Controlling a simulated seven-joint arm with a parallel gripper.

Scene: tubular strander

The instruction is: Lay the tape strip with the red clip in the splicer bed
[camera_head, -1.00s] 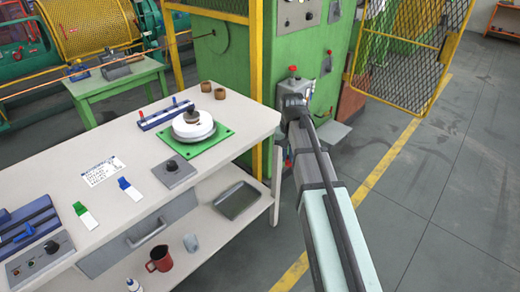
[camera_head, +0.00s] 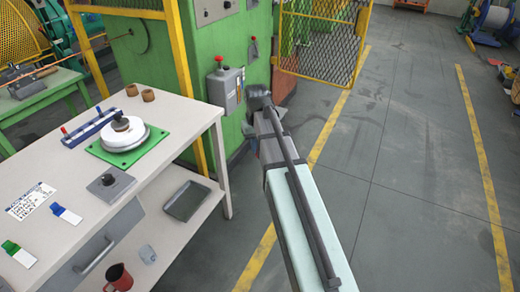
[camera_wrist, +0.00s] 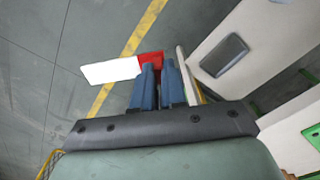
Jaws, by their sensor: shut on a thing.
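In the wrist view my gripper (camera_wrist: 159,72), with blue fingers, is shut on the red clip (camera_wrist: 151,57). The white tape strip (camera_wrist: 110,71) sticks out from the clip to the left, over the floor. In the head view my arm's end is right of the bench; the fingers and strip are hidden there. A blue bar-shaped fixture (camera_head: 90,128) with a red and a blue knob lies on the bench; I cannot tell whether it is the splicer bed. Strips with a blue clip (camera_head: 66,214) and a green clip (camera_head: 18,254) lie on the bench.
The white bench (camera_head: 165,125) also holds a reel on a green plate (camera_head: 122,142), a grey knob box (camera_head: 110,185) and a printed card (camera_head: 30,200). A dark tray (camera_head: 187,201) is on its lower shelf. A green cabinet (camera_head: 165,55) stands behind.

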